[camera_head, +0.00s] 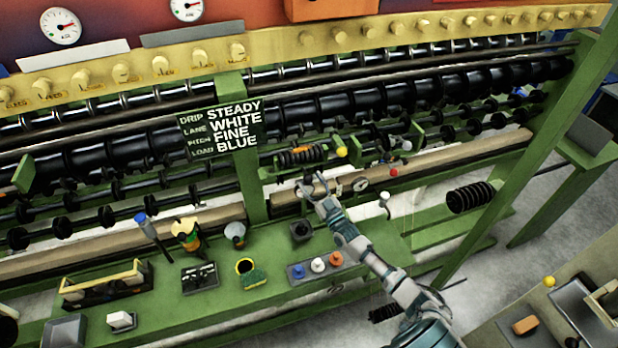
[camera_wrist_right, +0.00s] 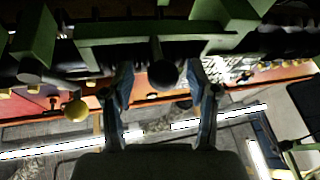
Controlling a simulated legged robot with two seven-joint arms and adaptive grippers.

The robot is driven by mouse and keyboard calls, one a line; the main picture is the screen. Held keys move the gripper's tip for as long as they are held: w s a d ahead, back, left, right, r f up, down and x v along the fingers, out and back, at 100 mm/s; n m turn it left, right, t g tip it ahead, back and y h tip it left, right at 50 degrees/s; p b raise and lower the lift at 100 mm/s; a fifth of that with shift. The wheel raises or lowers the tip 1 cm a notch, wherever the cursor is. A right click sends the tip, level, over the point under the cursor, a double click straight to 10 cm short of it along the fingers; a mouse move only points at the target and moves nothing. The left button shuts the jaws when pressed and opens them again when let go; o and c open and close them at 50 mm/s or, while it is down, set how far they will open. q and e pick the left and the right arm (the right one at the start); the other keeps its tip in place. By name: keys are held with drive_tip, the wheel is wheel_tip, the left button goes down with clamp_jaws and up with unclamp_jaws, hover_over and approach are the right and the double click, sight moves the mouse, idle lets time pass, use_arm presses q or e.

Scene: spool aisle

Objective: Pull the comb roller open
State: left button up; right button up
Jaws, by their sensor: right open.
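A black ribbed roller (camera_head: 300,157), which looks like the comb roller, sits in a small green frame at the middle of the machine, with a yellow knob (camera_head: 341,152) at its right end. My right gripper (camera_head: 312,184) is just below this frame. In the right wrist view its fingers (camera_wrist_right: 161,88) are apart, with a dark round knob (camera_wrist_right: 164,75) between them, under a green bracket (camera_wrist_right: 150,38). I cannot tell whether the fingers touch the knob. A yellow ball (camera_wrist_right: 76,110) is left of the fingers. My left gripper is out of view.
A green sign (camera_head: 219,130) hangs left of the roller. A green post (camera_head: 530,150) and black coil (camera_head: 470,197) stand right.

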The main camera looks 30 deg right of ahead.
drive_tip(key=shift+x, duration=0.75)
drive_tip(key=shift+a, duration=0.15)
clamp_jaws()
